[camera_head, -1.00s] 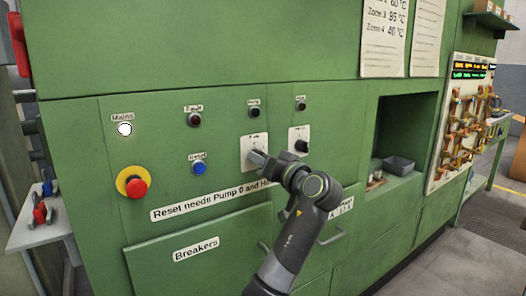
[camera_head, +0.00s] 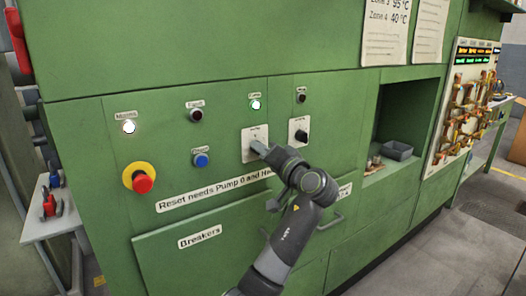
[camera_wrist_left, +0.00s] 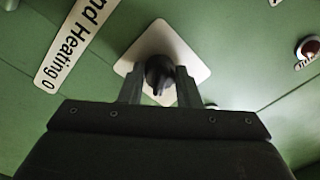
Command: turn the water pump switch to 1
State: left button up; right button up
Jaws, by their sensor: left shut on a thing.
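The water pump switch is a dark rotary knob (camera_wrist_left: 158,70) on a white square plate (camera_head: 247,143) in the green panel. In the left wrist view the plate (camera_wrist_left: 192,58) looks tilted and the knob sits between my two fingers. My left gripper (camera_head: 259,147) is shut on this knob; it also shows in the left wrist view (camera_wrist_left: 159,84). In the head view the gripper hides the knob and part of the plate's lettering. The lamp above the switch (camera_head: 255,105) glows white. My right gripper is not in view.
A second rotary switch (camera_head: 300,136) is close on the right. A blue button (camera_head: 201,160) and a red emergency stop on yellow (camera_head: 142,181) are to the left. The Mains lamp (camera_head: 129,127) is lit. A recess with a grey bin (camera_head: 397,150) opens at the right.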

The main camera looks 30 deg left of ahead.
pick_arm(q)
jog(key=o, duration=1)
jog(key=b+v, duration=0.3)
jog(key=v, duration=0.9)
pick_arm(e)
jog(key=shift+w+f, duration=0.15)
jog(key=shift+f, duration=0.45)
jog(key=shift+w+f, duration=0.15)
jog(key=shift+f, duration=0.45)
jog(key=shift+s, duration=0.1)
